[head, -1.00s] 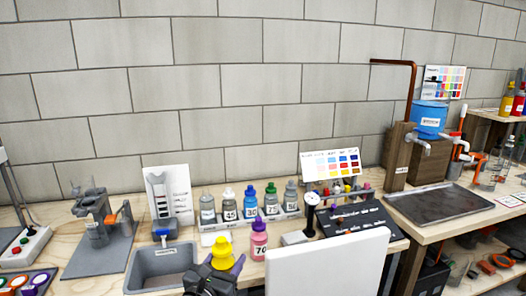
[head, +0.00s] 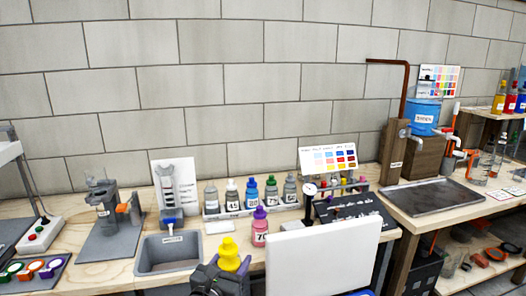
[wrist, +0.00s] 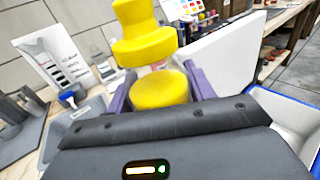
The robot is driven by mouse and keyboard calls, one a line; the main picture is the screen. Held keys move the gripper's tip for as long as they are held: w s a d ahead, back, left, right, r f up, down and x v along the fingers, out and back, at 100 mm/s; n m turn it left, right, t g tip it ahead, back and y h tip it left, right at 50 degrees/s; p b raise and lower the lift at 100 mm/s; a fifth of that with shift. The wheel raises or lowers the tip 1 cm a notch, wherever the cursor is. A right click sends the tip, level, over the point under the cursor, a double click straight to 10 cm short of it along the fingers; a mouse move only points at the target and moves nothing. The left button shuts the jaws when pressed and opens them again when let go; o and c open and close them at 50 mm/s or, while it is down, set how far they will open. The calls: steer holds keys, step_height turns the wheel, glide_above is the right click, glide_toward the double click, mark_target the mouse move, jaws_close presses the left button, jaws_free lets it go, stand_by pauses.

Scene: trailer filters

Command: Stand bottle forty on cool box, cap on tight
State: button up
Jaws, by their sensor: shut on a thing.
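My gripper (wrist: 160,88) has purple fingers and is shut on a stepped yellow thing (wrist: 150,35). The yellow thing also shows at the bottom of the head view (head: 229,255). I see no number on it, and its lower part is hidden by the gripper. A white panel (head: 322,257) stands right of my gripper. In the wrist view, a white box with a blue rim (wrist: 292,97) lies beside that panel (wrist: 222,45); it may be the cool box with its lid up. No bottle labelled forty is readable.
A pink bottle marked 70 (head: 260,232) stands on the bench beyond my gripper. Several bottles, one marked 45 (head: 232,196), stand in a rack behind it. A grey sink (head: 168,254) is at the left, and a dark sloped panel (head: 345,211) at the right.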

steer(key=w+d+f+y, duration=0.1)
steer(key=w+d+f, duration=0.1)
steer(key=d+f, duration=0.9)
steer(key=w+d+f, duration=0.2)
steer(key=d+f, duration=0.8)
steer(key=d, duration=0.2)
steer(key=s+r+n+t+y+p, duration=0.1)
steer(key=s+r+n+y+p, duration=0.3)
steer(key=p, duration=1.4)
steer(key=s+y, duration=0.1)
steer(key=s, duration=0.1)
steer(key=shift+s+a, duration=0.15)
steer(key=shift+s, duration=0.15)
steer(key=shift+r, duration=0.15)
steer(key=w+r, duration=0.4)
steer(key=r, duration=0.1)
steer(key=shift+w+r, duration=0.2)
steer(key=shift+r, duration=0.05)
